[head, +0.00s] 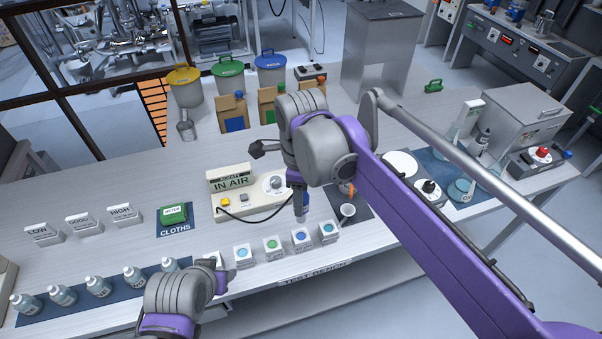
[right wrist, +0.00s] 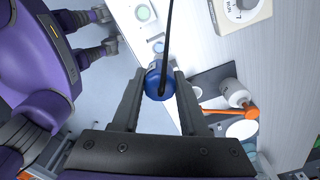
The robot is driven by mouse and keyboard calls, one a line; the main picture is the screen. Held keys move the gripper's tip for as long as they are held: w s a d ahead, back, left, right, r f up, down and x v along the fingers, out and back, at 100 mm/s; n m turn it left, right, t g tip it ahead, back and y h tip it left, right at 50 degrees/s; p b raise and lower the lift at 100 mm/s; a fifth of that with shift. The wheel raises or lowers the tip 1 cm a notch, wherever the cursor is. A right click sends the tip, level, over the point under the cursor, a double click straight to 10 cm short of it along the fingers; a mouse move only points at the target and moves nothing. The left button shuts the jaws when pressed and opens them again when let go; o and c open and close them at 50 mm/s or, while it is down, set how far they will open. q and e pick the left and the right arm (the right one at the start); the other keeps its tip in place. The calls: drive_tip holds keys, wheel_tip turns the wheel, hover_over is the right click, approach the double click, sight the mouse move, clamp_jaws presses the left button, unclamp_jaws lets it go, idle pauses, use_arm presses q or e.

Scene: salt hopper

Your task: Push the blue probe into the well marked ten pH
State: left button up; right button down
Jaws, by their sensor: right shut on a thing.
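My right gripper (head: 300,199) is shut on the blue probe (right wrist: 157,84), which shows between its fingers in the right wrist view with a black cable coming off its top. In the head view a sliver of blue probe (head: 306,203) shows beside the fingers. Below them, a row of small white blocks with coloured round tops stands along the table's front edge, among them a green one (head: 272,245), a blue one (head: 301,238) and a teal one (head: 328,230). Their pH marks are too small to read. My left gripper (head: 220,279) is near the row's left end; its fingers are mostly hidden.
The meter box (head: 250,208) with an "IN AIR" display stands behind the row, its cable running towards the probe. A dark mat (head: 362,213) with a white cup (head: 348,211) lies right of it. Bottles stand at front left. The green cloth pad (head: 173,213) is left.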

drive_tip(key=shift+w+f, duration=0.1)
drive_tip(key=shift+w, duration=0.05)
drive_tip(key=shift+s, duration=0.35)
use_arm(q)
drive_tip(key=shift+s, duration=0.2)
drive_tip(key=shift+s+f+b, duration=0.1)
drive_tip(key=shift+f+b, duration=0.2)
drive_tip(key=shift+f, duration=0.15)
use_arm(e)
drive_tip(key=shift+w+f, duration=0.15)
drive_tip(key=shift+f, duration=0.3)
drive_tip(key=shift+f+b, duration=0.75)
drive_tip(key=shift+f, duration=0.8)
use_arm(q)
drive_tip(key=shift+s+f+b, duration=0.2)
drive_tip(key=shift+s+f, duration=0.25)
drive_tip(key=shift+f, duration=0.35)
drive_tip(key=shift+s+f+b, duration=0.15)
drive_tip(key=shift+s+f, duration=0.3)
drive_tip(key=shift+f, duration=0.35)
use_arm(e)
drive_tip(key=shift+f, duration=0.75)
use_arm(q)
drive_tip(key=shift+w+r, duration=0.1)
